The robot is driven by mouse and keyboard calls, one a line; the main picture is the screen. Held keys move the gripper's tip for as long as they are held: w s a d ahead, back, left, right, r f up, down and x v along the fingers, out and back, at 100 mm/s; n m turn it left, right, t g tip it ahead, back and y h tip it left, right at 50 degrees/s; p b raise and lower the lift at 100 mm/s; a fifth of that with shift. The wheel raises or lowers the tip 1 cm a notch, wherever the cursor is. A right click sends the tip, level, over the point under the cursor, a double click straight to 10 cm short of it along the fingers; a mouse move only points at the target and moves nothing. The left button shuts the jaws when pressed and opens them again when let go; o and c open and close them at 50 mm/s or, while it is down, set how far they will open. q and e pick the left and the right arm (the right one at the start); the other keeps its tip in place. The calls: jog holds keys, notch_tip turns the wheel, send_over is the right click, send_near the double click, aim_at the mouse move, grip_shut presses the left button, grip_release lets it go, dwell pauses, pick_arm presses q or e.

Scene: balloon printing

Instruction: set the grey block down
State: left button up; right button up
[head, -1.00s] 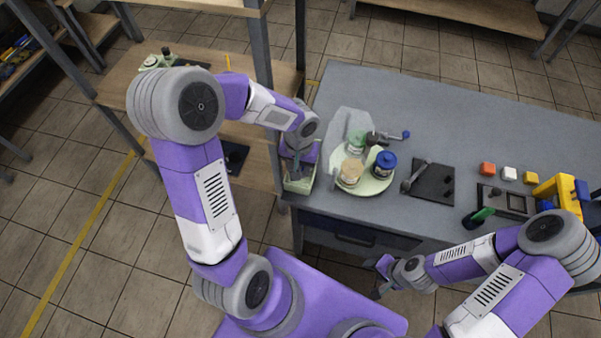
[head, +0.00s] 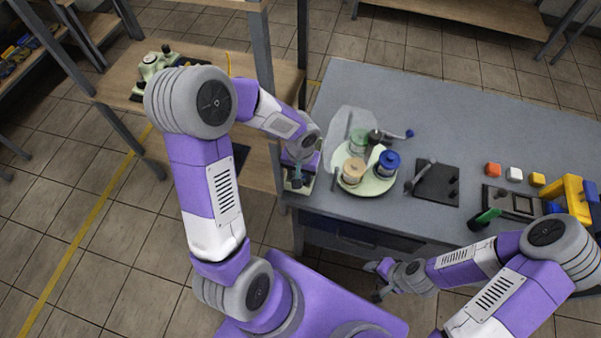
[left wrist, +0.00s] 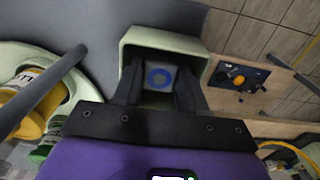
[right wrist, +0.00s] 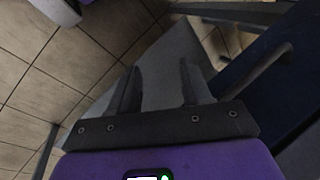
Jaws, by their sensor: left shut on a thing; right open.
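The grey block (left wrist: 160,76) has a blue ring on its face. It sits between the fingers of my left gripper (left wrist: 159,88), which is shut on it. In the left wrist view a pale green open box (left wrist: 160,36) frames the block and fingers; how far the block is from the box's floor cannot be told. In the head view my left gripper (head: 298,180) is at the left end of the grey table, over the box, and the block is hard to make out. My right gripper (head: 378,280) is open and empty in front of the table; its fingers show apart in the right wrist view (right wrist: 160,90).
A round pale green tray (head: 350,187) with several jars stands on the grey table (head: 450,110) beside my left gripper. A black plate (head: 437,182), small coloured blocks and a yellow device (head: 574,195) lie further right. A wooden shelf (head: 215,65) stands at left.

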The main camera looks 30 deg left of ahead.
pick_arm(q)
jog(key=shift+f, duration=0.15)
jog(key=o, duration=0.8)
jog(key=shift+r+p, duration=0.35)
jog(key=shift+r, duration=0.05)
notch_tip(320, 180, up, 13)
jog(key=p, duration=0.3)
jog(key=shift+f+p, duration=0.2)
jog(key=shift+p, duration=0.15)
